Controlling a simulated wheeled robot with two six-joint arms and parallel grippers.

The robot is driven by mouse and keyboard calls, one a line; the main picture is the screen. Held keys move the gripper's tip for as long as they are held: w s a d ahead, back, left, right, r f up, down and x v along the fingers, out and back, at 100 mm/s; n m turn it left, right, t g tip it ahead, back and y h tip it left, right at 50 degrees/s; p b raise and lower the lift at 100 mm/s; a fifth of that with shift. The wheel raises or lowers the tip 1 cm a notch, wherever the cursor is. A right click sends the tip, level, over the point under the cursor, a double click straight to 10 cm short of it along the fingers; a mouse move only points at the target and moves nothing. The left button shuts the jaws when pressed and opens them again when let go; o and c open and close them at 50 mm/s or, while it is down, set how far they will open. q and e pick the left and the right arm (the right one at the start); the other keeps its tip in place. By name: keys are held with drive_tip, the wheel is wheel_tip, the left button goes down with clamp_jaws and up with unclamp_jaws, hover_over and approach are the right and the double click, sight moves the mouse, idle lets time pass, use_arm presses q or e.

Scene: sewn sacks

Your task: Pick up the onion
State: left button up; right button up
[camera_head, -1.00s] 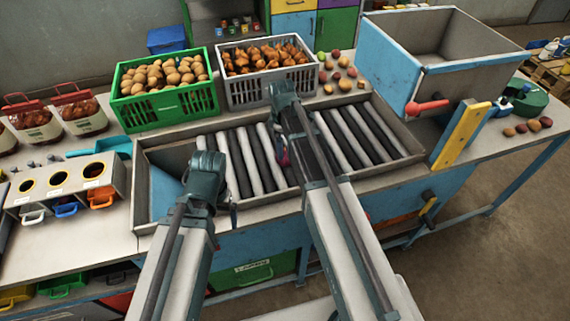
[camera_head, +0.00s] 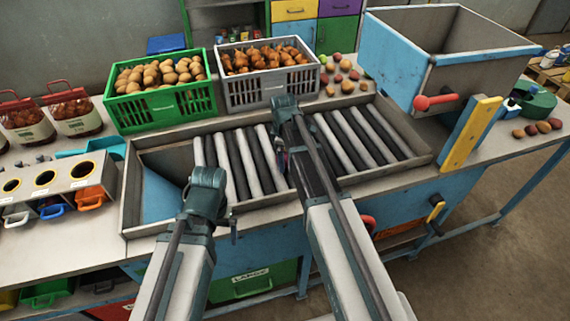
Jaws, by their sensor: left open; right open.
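Brown-orange onions (camera_head: 265,58) fill a grey crate (camera_head: 272,86) behind the roller table; no single onion stands apart clearly. My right gripper (camera_head: 281,160) is over the rollers in front of that crate, mostly hidden behind its own arm; it is open, with nothing seen in it. My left gripper (camera_head: 233,222) is lower and to the left, near the front edge of the roller table, largely hidden by its wrist; it is open and no held object shows. Both grippers are apart from the crate.
A green crate of potatoes (camera_head: 163,111) stands left of the grey one. The roller table (camera_head: 352,135) is bare. Loose produce (camera_head: 347,87) lies right of the grey crate. A blue hopper (camera_head: 393,65) stands at right; filled net bags (camera_head: 75,113) stand at left.

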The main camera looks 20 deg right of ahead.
drive_tip(key=c, duration=1.3)
drive_tip(key=shift+r, duration=0.1)
